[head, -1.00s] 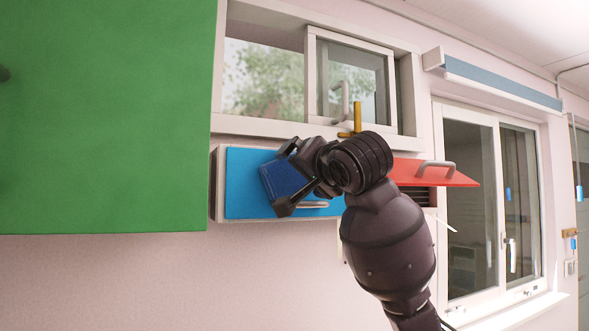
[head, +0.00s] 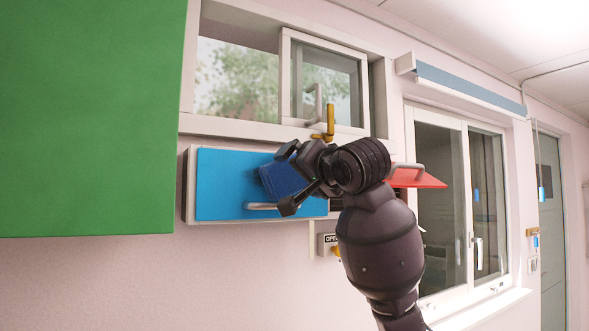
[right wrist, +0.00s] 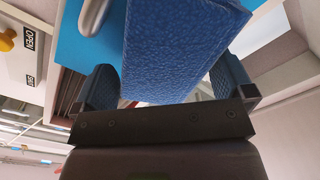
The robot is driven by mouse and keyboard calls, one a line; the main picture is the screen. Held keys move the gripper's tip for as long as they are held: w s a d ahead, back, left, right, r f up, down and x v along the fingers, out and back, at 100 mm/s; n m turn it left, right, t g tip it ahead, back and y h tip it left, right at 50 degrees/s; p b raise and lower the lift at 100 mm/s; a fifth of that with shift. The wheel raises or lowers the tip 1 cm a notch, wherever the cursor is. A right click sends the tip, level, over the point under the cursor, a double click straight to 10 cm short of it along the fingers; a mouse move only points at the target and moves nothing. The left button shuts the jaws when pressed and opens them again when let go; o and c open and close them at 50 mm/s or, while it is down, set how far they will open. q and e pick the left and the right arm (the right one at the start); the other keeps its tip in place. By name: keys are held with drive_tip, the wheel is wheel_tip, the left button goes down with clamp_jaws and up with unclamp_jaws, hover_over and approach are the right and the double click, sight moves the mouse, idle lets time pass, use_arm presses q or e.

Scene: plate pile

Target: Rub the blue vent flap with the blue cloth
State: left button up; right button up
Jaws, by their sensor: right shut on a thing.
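The blue vent flap (head: 225,185) is a bright blue panel on the wall with a grey bar handle (head: 262,206) along its lower edge. It looks shut. My right gripper (head: 283,182) is in front of the flap's right half, shut on the darker blue cloth (head: 279,180), a folded, textured block. In the right wrist view the cloth (right wrist: 180,45) fills the space between the fingers, with the flap (right wrist: 88,42) and its handle behind it. I cannot tell whether the cloth touches the flap. My left gripper is not in view.
A large green panel (head: 85,110) stands close at the left. A red flap (head: 418,178) juts out to the right of my gripper. A window with a yellow handle (head: 328,122) is above. A box labelled OPEN (head: 328,240) is below. The wall at lower left is clear.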

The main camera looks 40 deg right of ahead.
sight(285, 177)
drive_tip(key=shift+w+d+f, duration=0.1)
drive_tip(key=shift+d+f, duration=0.2)
drive_tip(key=shift+d, duration=0.2)
drive_tip(key=shift+w+d+f, duration=0.1)
drive_tip(key=shift+d+f, duration=0.15)
drive_tip(key=shift+d, duration=0.2)
drive_tip(key=shift+a+p, duration=0.5)
drive_tip(key=shift+p, duration=0.05)
drive_tip(key=shift+c, duration=0.3)
drive_tip(key=a, duration=0.3)
drive_tip(key=shift+w+p, duration=0.3)
drive_tip(key=shift+w, duration=0.05)
drive_tip(key=c, duration=0.4)
drive_tip(key=shift+w+a+f+p, duration=0.1)
drive_tip(key=shift+a+p, duration=0.45)
drive_tip(key=shift+a, duration=0.3)
drive_tip(key=shift+c, duration=0.3)
drive_tip(key=shift+w+a+p, duration=0.2)
drive_tip(key=shift+w+a, duration=0.05)
drive_tip(key=shift+a, duration=0.65)
drive_tip(key=shift+w+a+p, duration=0.25)
drive_tip(key=shift+a, duration=0.7)
drive_tip(key=shift+w+a+p, duration=0.2)
drive_tip(key=shift+w+a, duration=0.05)
drive_tip(key=shift+a, duration=0.65)
drive_tip(key=shift+w+a, duration=0.3)
drive_tip(key=shift+a, duration=0.35)
drive_tip(key=shift+w+a, duration=0.25)
drive_tip(key=shift+s, duration=0.1)
